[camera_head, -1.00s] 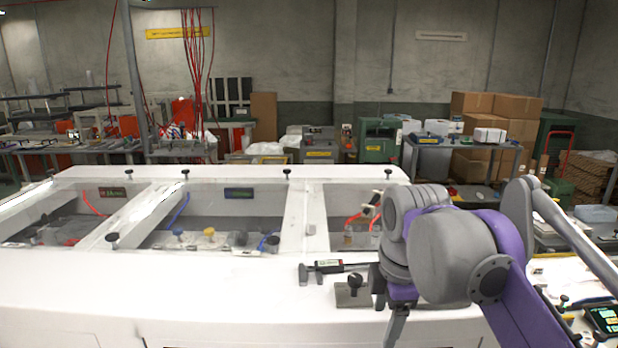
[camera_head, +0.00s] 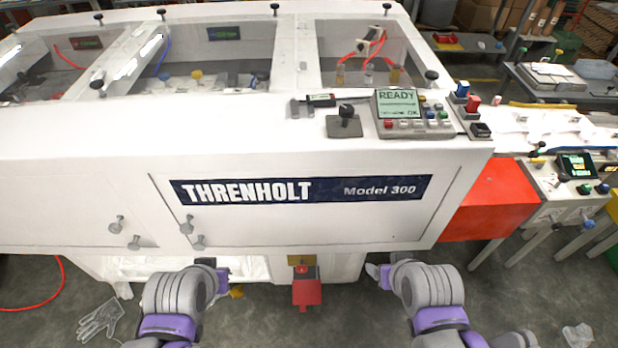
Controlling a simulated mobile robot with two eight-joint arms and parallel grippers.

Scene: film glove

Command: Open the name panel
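The name panel (camera_head: 313,218) is a white front panel on the machine. It carries a dark blue strip (camera_head: 328,189) reading "THRENHOLT Model 300". It appears shut, flush with the machine front. Two metal knobs sit at its left side, an upper knob (camera_head: 187,225) and a lower knob (camera_head: 198,242). My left gripper (camera_head: 215,264) is below the panel's lower left part. My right gripper (camera_head: 373,270) is below its lower right part. Both seem apart from the panel and its knobs. Their fingers are too small and hidden to tell open from shut.
Another white panel with two knobs (camera_head: 125,232) is to the left. A control box (camera_head: 408,112) with a "READY" screen stands on top. A red pedal-like part (camera_head: 306,293) sits below between my arms. A glove (camera_head: 101,318) lies on the floor at left.

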